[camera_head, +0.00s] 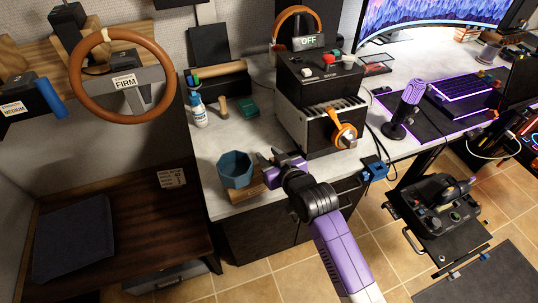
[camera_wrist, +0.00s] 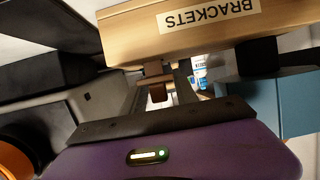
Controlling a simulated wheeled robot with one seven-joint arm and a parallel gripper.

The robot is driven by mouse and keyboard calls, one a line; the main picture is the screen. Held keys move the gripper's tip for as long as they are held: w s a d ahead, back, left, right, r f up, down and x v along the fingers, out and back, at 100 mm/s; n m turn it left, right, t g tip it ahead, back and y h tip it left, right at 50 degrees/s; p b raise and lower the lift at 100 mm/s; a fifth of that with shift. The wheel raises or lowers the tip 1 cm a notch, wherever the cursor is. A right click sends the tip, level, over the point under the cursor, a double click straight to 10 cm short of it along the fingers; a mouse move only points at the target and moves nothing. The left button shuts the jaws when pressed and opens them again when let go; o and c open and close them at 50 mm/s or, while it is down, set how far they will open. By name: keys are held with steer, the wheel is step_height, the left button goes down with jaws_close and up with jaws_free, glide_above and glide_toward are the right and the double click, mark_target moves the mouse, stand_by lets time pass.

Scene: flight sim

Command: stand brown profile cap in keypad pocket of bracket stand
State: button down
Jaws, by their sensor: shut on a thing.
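A wooden block labelled "BRACKETS" (camera_wrist: 205,28), apparently the bracket stand, crosses the top of the wrist view with its label upside down. My gripper (camera_head: 268,157) is close above the stand. In the wrist view my gripper (camera_wrist: 160,92) is shut on a small brown piece (camera_wrist: 157,88), which looks like the brown profile cap. The cap is right beside the stand's wooden edge; I cannot tell whether they touch. The keypad pocket cannot be made out.
A blue faceted cup (camera_head: 235,169) stands left of my gripper; a blue surface (camera_wrist: 285,105) shows at right in the wrist view. A black box with controls (camera_head: 318,100) stands behind right.

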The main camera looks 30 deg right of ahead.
steer(key=shift+s+f+b, duration=0.1)
steer(key=shift+f+b, duration=0.4)
steer(key=shift+f, duration=0.5)
steer(key=shift+r, duration=0.1)
steer(key=shift+r+p, duration=3.2)
steer(key=shift+r, duration=0.4)
steer(key=shift+f, duration=0.15)
steer(key=shift+f+b, duration=0.6)
steer(key=shift+f, duration=0.25)
steer(key=shift+p, duration=0.35)
steer(key=shift+f+b, duration=1.45)
steer(key=shift+f, duration=0.45)
